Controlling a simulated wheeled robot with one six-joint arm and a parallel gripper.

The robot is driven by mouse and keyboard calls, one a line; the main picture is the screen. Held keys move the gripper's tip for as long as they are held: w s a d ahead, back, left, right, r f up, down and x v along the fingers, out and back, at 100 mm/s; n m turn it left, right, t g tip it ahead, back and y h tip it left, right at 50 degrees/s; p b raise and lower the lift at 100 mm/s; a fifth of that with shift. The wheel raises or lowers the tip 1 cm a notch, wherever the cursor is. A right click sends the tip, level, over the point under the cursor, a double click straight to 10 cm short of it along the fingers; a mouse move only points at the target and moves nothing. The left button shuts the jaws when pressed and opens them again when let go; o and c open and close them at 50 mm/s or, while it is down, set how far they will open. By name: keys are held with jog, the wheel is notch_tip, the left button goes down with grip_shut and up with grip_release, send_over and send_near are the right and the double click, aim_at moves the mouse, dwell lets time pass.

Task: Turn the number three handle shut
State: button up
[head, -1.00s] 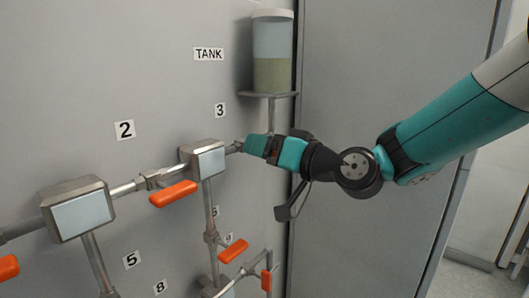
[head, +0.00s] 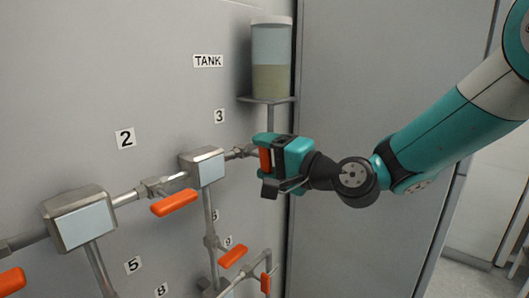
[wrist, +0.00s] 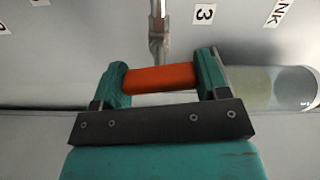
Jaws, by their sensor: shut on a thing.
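The number three handle (head: 265,160) is an orange lever on the pipe below the "3" label (head: 219,116), right of a junction box. In the head view only a short part of it shows at my gripper (head: 270,163). In the wrist view the handle (wrist: 160,78) lies across between the two teal fingers of my gripper (wrist: 163,78), which are shut on it. The grey valve stem (wrist: 158,45) runs up from behind it, and the "3" label (wrist: 204,14) is at the top. The far side of the handle is hidden.
The tank (head: 272,60) stands on a small shelf (head: 266,99) just above my gripper. Another orange handle (head: 174,202) is to the left, with more handles (head: 232,256) below. Junction boxes (head: 208,167) and pipes stand out from the grey wall. A cabinet panel (head: 365,90) is on the right.

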jog(key=shift+w+d+m+p, duration=0.1)
jog(key=shift+m+p, duration=0.2)
jog(key=shift+m, duration=0.6)
jog(key=o, duration=0.9)
jog(key=shift+d, duration=0.1)
jog(key=shift+o, duration=0.2)
jog(key=b+v, duration=0.7)
jog(key=v, duration=1)
jog(key=shift+s+f, duration=0.15)
jog(key=shift+s, duration=0.1)
